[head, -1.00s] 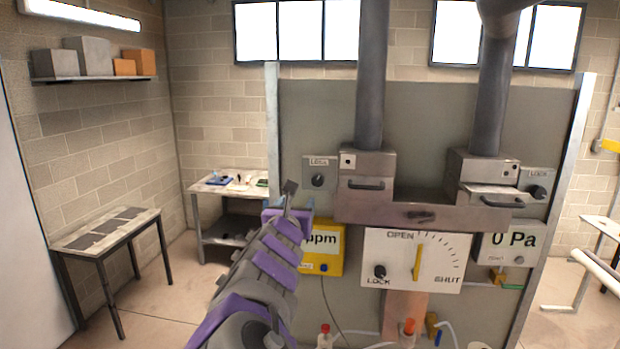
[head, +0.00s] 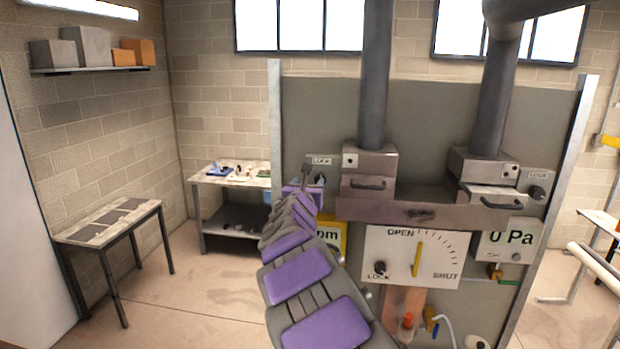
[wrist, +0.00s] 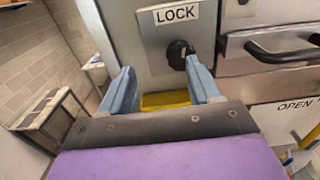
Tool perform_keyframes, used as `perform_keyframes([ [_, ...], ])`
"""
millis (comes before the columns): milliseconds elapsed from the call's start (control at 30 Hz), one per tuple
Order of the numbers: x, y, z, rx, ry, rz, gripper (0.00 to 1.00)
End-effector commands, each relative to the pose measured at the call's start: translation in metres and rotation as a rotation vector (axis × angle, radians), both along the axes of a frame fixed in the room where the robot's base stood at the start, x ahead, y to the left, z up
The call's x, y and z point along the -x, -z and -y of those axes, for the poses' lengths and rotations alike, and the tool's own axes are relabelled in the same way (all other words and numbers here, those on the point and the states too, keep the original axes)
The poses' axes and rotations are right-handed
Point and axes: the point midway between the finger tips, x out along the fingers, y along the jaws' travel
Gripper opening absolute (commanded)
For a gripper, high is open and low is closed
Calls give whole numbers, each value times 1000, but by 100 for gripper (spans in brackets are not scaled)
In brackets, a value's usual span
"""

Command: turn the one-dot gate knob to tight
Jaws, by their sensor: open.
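The left lock knob is a dark knob (wrist: 180,52) on a grey plate marked LOCK (wrist: 176,16), beside the left gate box (head: 368,172). That box carries a small white tag (head: 349,160), apparently with one dot. My gripper (wrist: 163,85) is open and empty in the wrist view, with its blue fingers pointing at the plate. The knob shows just beyond the fingertips, close to the right finger; I cannot tell whether they touch. In the head view my gripper (head: 306,183) is in front of the plate and partly hides it.
A second box (head: 490,180) with another lock knob (head: 538,192) stands at the right. Below are a white OPEN/SHUT dial panel (head: 412,256) with a yellow pointer and a 0 Pa display (head: 508,239). A yellow ppm meter (head: 331,234) is partly behind my arm. Handles protrude from the boxes.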

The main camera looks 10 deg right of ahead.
Motion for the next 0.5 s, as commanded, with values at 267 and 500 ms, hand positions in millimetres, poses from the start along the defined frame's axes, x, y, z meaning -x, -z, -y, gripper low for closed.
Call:
perform_keyframes([
  [267, -28, 0, 23, -9, 6, -2, 62],
  [500, -34, 2, 13, 1, 6, -2, 62],
])
